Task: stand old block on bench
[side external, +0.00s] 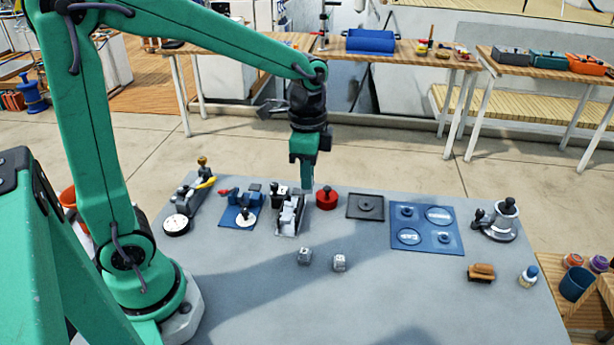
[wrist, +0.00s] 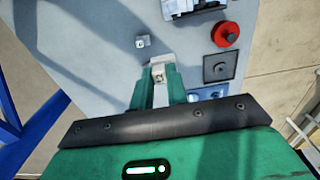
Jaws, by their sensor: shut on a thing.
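My gripper (side external: 307,182) points straight down above the far middle part of the grey bench (side external: 262,300). In the wrist view my gripper (wrist: 160,74) has its green fingers close together. A small pale grey piece, taken as the old block (wrist: 161,60), shows at the fingertips, held between them. Its full shape is hidden by the fingers, and it can hardly be told apart from the fingers in the side view.
Two small grey cubes (side external: 305,256) (side external: 339,263) sit on the bench's open front area. A silver fixture (side external: 289,213), a red knob-topped piece (side external: 326,197), a dark square plate (side external: 366,207) and a blue mat (side external: 427,227) line the back. A winch (side external: 503,222) stands right.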

